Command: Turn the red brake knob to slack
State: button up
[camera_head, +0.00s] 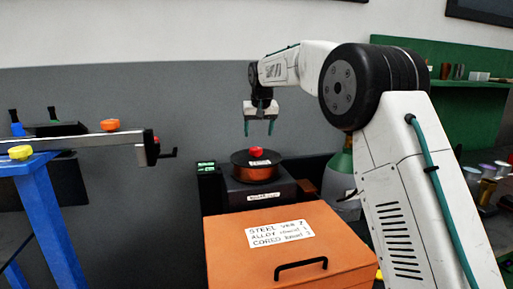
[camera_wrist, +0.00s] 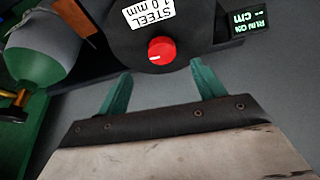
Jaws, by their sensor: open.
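The red brake knob (camera_head: 256,152) sits on top of a dark round spool (camera_head: 256,172) that stands on a black unit. In the wrist view the red knob (camera_wrist: 161,50) has a white pointer line on its left part and lies beyond the fingertips, between their lines. A label beside it reads "STEEL 1.0 mm" (camera_wrist: 150,10). My gripper (camera_head: 259,133) is above the knob, pointing down, with its green fingers apart and empty. The fingers also show in the wrist view (camera_wrist: 158,75), not touching the knob.
An orange box (camera_head: 290,255) with a black handle and a written label stands in front of the spool. A grey-green gas cylinder (camera_head: 341,175) stands to the right. A small display (camera_head: 206,166) is left of the spool. A blue stand (camera_head: 45,220) carries a rail at left.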

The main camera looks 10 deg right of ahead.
aim_at(256, 148)
jog(key=x, duration=0.8)
jog(key=shift+w+a+f, duration=0.1)
jog(key=shift+w+f, duration=0.05)
jog(key=shift+w, duration=0.3)
jog(key=c, duration=1)
